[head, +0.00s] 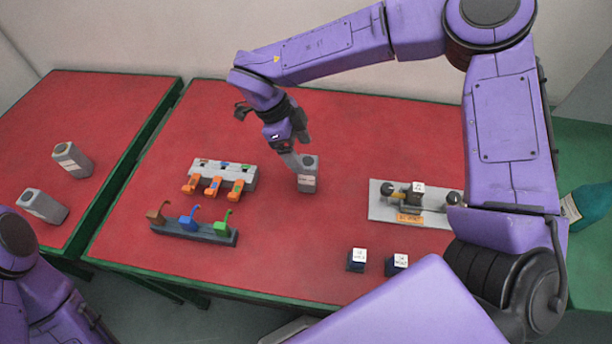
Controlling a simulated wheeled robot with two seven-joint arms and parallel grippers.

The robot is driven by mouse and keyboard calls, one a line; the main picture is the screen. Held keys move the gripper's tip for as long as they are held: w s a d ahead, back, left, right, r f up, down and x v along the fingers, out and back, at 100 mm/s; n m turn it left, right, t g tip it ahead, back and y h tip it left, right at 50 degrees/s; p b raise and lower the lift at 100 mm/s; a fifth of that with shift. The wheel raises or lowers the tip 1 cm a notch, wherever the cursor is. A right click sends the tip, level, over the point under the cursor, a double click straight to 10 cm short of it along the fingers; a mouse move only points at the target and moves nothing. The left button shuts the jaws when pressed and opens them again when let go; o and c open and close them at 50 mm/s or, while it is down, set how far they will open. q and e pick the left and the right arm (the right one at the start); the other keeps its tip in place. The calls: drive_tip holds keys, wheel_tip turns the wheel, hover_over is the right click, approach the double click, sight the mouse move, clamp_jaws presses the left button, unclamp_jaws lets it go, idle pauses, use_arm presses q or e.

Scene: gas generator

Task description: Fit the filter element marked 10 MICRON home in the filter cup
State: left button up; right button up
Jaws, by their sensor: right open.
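Two small dark blocks with white lettered tops stand near the table's front edge, a left block (356,261) and a right block (397,265). Their lettering is too small to read surely, so I cannot tell which is marked 10 MICRON. A grey plate (380,210) at the right carries a fixture with dark knobs, an orange label and another white-topped piece (418,188). I cannot make out the filter cup clearly. My right gripper (298,162) is open, pointing down at the upper left side of a grey canister (308,182). My left gripper is out of view.
Two more canisters (72,160) (43,206) are on the left table. The table's front middle is clear.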

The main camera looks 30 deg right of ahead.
sight(311, 169)
drive_tip(key=p+x, duration=0.1)
drive_tip(key=x, duration=0.7)
drive_tip(key=shift+w+p, duration=0.2)
drive_tip(key=shift+p, duration=0.15)
drive_tip(key=c, duration=1.2)
